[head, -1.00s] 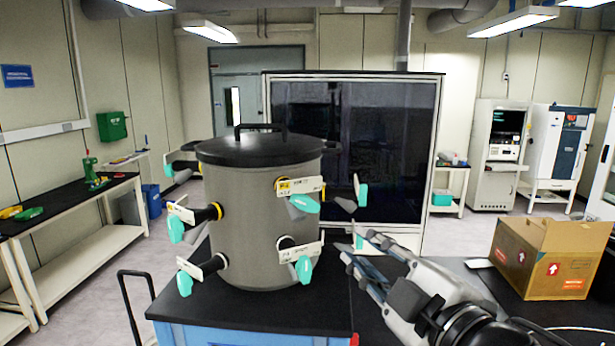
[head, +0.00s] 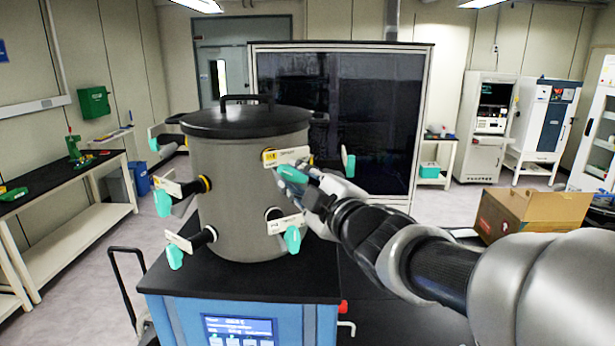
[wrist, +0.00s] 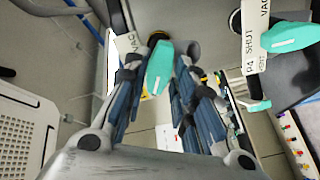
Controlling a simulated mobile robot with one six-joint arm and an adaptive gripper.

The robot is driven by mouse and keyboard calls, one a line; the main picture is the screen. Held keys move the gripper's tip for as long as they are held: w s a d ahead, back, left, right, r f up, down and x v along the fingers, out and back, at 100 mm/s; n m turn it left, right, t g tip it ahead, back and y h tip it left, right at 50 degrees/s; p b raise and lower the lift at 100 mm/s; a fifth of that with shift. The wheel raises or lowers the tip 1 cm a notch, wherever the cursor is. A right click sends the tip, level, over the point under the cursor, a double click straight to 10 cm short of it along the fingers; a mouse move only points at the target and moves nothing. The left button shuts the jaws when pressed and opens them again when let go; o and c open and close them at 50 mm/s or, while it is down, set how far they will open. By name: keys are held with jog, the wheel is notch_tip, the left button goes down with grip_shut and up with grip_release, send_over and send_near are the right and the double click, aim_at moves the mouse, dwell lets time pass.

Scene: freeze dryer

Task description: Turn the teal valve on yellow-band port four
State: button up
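The teal valve handle (head: 292,174) of the yellow-band port four is on the upper right side of the grey vessel (head: 240,215), under a label (head: 285,156) with a yellow end. My gripper (head: 314,188) is right beside this handle. In the wrist view a teal handle (wrist: 160,68) lies between the spread fingers of my gripper (wrist: 157,64). The fingers are open around it; I cannot tell whether either touches it. Its label is partly hidden by the left finger.
Another teal handle (head: 292,240) sits lower on the vessel's right side; it seems to be the one at the wrist view's right (wrist: 290,37). Other teal handles (head: 163,203) stick out on the left. A cardboard box (head: 530,212) stands at the right.

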jog(key=shift+x, duration=0.8)
jog(key=shift+c, duration=0.2)
grip_shut()
